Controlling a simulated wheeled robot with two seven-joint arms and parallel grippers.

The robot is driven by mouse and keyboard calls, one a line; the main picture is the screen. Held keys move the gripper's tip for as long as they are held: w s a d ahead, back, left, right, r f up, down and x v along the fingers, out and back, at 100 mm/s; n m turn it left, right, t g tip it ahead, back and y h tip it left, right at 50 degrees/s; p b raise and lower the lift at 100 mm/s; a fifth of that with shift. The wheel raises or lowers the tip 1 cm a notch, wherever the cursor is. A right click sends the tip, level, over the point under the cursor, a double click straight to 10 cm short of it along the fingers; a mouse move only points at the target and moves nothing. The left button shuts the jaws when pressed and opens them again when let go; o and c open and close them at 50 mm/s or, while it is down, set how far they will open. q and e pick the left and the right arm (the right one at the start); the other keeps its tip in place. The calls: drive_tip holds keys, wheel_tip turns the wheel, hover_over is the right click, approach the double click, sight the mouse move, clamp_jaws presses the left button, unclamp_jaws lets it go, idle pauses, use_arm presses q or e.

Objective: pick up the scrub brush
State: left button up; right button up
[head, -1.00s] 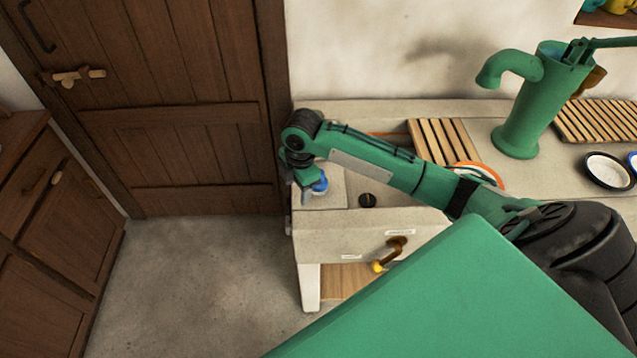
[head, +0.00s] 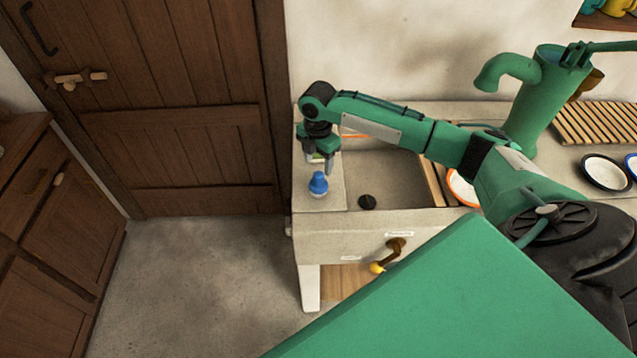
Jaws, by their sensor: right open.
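A small blue knob-shaped thing with a pale base, which looks like the scrub brush (head: 318,185), stands on the pale ledge at the left end of the stone sink. My right gripper (head: 320,160) is just behind it in the picture, pointing down with its fingers apart. A small pale green and white patch shows between or behind the fingers; I cannot tell what it is. The blue knob is in plain view and no finger is seen to grip it. My left gripper is not in view.
The sink basin (head: 388,178) with a dark round plug (head: 367,202) lies right of the ledge. A green hand pump (head: 530,100), a slatted wooden rack (head: 600,122) and a dark-rimmed bowl (head: 606,172) are at right. A wooden door (head: 160,110) stands left; the floor before it is clear.

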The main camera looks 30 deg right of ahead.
sight(318, 174)
drive_tip(key=f, duration=0.1)
drive_tip(key=f+p, duration=0.1)
drive_tip(key=f, duration=0.1)
drive_tip(key=f+p, duration=0.1)
drive_tip(key=shift+s+a+f, duration=0.1)
drive_tip(key=shift+s+f, duration=0.15)
drive_tip(key=shift+f, duration=0.65)
drive_tip(key=c, duration=1.2)
drive_tip(key=shift+r, duration=0.15)
wheel_tip(318, 174, up, 20)
drive_tip(key=b, duration=0.3)
drive_tip(key=shift+b, duration=0.4)
